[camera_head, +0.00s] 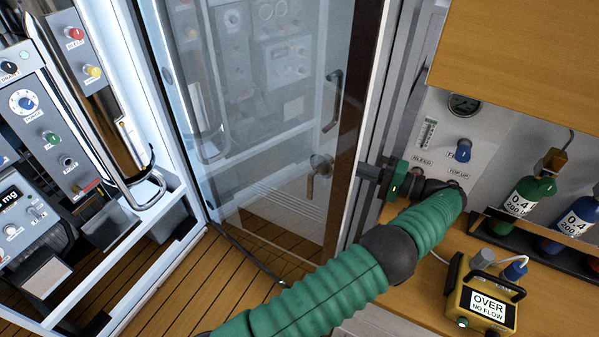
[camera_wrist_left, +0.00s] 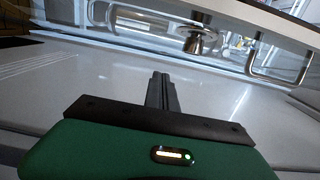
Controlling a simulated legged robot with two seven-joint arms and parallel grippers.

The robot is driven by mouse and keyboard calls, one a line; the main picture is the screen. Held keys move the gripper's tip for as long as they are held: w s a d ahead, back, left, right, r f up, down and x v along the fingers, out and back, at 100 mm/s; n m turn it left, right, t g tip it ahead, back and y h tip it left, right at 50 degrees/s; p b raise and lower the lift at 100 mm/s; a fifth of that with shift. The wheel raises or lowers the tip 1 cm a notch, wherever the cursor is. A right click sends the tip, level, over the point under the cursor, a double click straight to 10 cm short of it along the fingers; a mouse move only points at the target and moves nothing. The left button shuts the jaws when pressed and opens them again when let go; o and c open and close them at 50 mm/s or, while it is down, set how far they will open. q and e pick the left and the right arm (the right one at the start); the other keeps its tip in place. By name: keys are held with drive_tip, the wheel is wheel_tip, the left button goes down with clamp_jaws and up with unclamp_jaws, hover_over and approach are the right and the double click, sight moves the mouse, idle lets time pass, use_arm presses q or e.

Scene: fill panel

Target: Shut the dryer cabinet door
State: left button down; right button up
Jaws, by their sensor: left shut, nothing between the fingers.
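The tall glass door (camera_head: 262,125) stands in the middle of the head view. A dark pull handle (camera_head: 335,100) and a turn latch (camera_head: 318,172) sit near its right side. I cannot tell how far it stands from its frame. My left gripper (camera_head: 362,171) is shut and empty, its fingers pointing left at the door's right edge, slightly right of the latch. Whether they touch it is unclear. In the left wrist view the shut fingers (camera_wrist_left: 162,90) lie before a pale grey surface, with the metal latch (camera_wrist_left: 198,36) beyond. My right gripper is not in view.
A control cabinet (camera_head: 50,130) with knobs and a metal rail stands left. On the right, a wooden counter (camera_head: 425,290) carries a yellow meter (camera_head: 482,298) and small gas bottles (camera_head: 527,200) near my arm. A dark cable (camera_head: 245,255) lies on the plank floor (camera_head: 185,290).

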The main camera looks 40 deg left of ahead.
sight(308, 177)
use_arm(q)
wheel_tip(308, 177, down, 4)
drive_tip(key=d+f+b, duration=0.1)
drive_tip(key=d+b, duration=0.1)
drive_tip(key=b, duration=0.2)
drive_tip(key=s+a, duration=0.2)
drive_tip(key=a, duration=0.1)
drive_tip(key=s+a+b, duration=0.1)
drive_tip(key=s+a, duration=0.1)
drive_tip(key=a, duration=0.2)
drive_tip(key=s+a, duration=0.2)
drive_tip(key=a, duration=0.2)
drive_tip(key=shift+s+r+b, duration=0.15)
drive_tip(key=shift+s+b, duration=0.15)
drive_tip(key=shift+s, duration=0.05)
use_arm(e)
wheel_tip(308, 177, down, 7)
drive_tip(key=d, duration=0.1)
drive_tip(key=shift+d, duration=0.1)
use_arm(q)
drive_tip(key=shift+s, duration=0.1)
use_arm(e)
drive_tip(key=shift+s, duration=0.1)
